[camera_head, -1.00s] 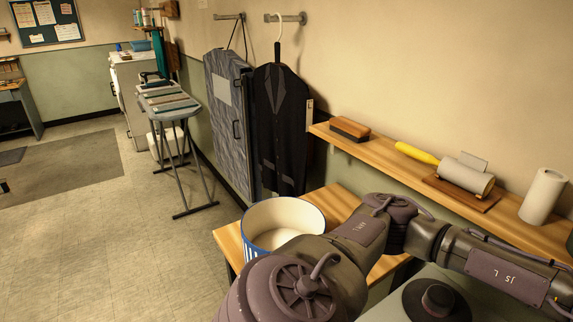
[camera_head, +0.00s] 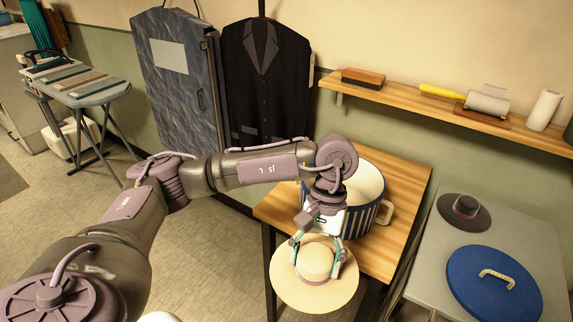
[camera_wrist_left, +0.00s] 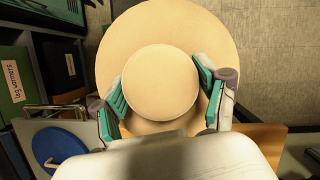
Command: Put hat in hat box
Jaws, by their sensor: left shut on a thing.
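A cream wide-brimmed hat (camera_head: 288,287) is held by its crown between the fingers of my left gripper (camera_head: 318,257). The hat is at the near edge of the wooden table, in front of the box. In the left wrist view the hat (camera_wrist_left: 215,45) fills the upper middle, with a teal-padded finger on each side of the crown. The round blue-and-white striped hat box (camera_head: 372,182) stands open on the table, partly hidden by my left arm. A blue round lid (camera_head: 470,278) with a tan handle lies on the grey table at right. My right gripper is not in view.
The wooden table (camera_head: 408,165) has bare room around the box. A wall shelf (camera_head: 395,99) holds a brush, a lint roller and a paper roll. A garment bag and dark jacket hang behind.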

